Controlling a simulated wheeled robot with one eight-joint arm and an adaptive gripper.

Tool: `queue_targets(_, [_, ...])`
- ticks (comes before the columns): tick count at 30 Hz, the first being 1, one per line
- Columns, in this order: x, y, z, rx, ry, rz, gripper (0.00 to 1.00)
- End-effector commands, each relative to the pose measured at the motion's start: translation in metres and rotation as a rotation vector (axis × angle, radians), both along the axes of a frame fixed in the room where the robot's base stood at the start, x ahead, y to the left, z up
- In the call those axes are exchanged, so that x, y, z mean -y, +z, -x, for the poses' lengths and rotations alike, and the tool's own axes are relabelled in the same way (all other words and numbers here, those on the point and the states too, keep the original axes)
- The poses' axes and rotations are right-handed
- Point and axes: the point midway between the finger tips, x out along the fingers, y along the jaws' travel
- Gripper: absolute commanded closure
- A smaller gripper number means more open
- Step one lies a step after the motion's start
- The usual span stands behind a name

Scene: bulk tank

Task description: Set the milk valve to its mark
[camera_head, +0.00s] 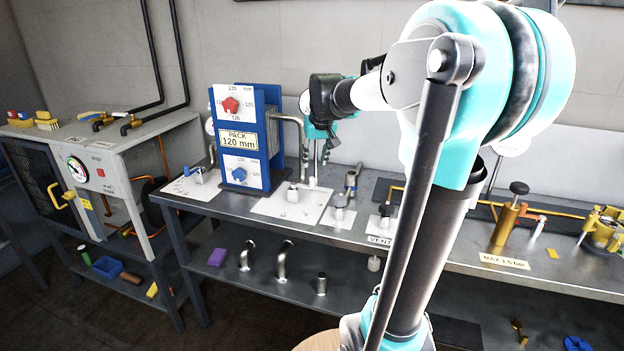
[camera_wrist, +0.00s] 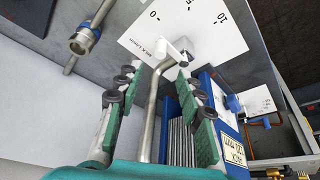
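The milk valve shows in the wrist view as a small grey body with a white lever (camera_wrist: 182,50) on a white scale plate (camera_wrist: 205,32) lettered for milk, with 0 and 10 readable. In the head view the valve (camera_head: 293,192) stands on its white plate (camera_head: 275,207) on the bench, right of the blue pack. My gripper (camera_wrist: 157,75) is open, with its green fingers apart and pointing at the plate. In the head view my gripper (camera_head: 317,158) hangs above the plate. The lever lies ahead of the fingertips in the wrist view; I cannot tell whether they touch.
The blue plate pack (camera_head: 245,140) and a bent steel pipe (camera_head: 300,130) stand close to my gripper. Another white plate with a blue-handled valve (camera_head: 197,175) is left of the pack. A small fitting (camera_head: 339,202) and a vent valve (camera_head: 385,212) stand to the right.

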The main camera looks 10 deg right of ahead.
Motion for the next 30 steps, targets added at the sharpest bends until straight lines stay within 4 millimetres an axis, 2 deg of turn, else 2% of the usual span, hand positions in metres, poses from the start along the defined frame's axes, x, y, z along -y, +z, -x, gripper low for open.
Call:
queue_targets(9, [-0.002,-0.058,-0.024,0.0,0.0,0.0,0.62])
queue_targets(15, [-0.002,-0.082,-0.034,0.0,0.0,0.0,0.62])
queue_targets(21, [-0.002,-0.091,-0.037,0.0,0.0,0.0,0.62])
queue_targets(28, [-0.003,-0.091,-0.037,0.0,0.0,0.0,0.62])
queue_targets(30, [-0.002,-0.091,-0.037,0.0,0.0,0.0,0.69])
